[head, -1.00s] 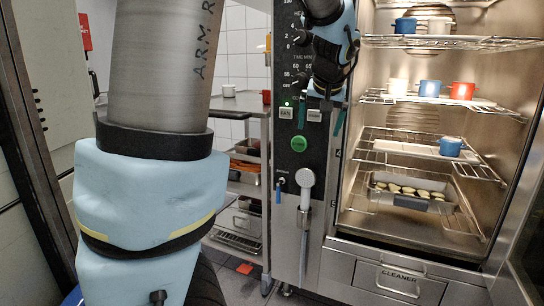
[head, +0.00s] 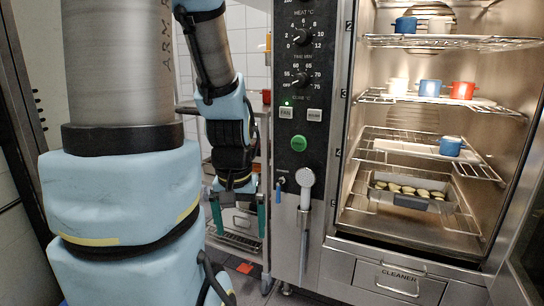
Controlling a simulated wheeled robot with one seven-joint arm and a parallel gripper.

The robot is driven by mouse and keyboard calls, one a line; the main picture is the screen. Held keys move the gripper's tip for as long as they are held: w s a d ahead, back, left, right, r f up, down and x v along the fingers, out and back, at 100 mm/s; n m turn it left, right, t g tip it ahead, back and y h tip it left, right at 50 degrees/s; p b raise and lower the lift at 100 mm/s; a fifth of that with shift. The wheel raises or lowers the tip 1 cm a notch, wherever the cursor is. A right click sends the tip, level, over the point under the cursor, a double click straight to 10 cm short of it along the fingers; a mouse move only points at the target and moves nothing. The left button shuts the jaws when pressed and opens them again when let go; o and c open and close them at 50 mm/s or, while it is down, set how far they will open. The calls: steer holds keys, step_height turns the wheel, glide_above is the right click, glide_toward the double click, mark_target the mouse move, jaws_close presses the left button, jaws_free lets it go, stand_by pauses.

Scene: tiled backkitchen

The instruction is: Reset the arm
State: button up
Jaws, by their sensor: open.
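My gripper (head: 239,216) hangs pointing down at the left of the oven's control panel, in front of a steel shelf unit. Its two green fingers are apart with nothing between them. My blue-covered arm fills the left of the head view and hides part of the shelf unit and wall behind it.
The oven (head: 345,220) stands open at right, its racks holding several cups, a white board (head: 400,147) and a tray (head: 377,194) of sliced food. A shower handle (head: 305,178) hangs on its front. The steel shelf unit (head: 262,108) stands behind my gripper.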

step_height(320, 180, up, 19)
steer(key=p, duration=1.8)
steer(key=shift+w+r, duration=0.2)
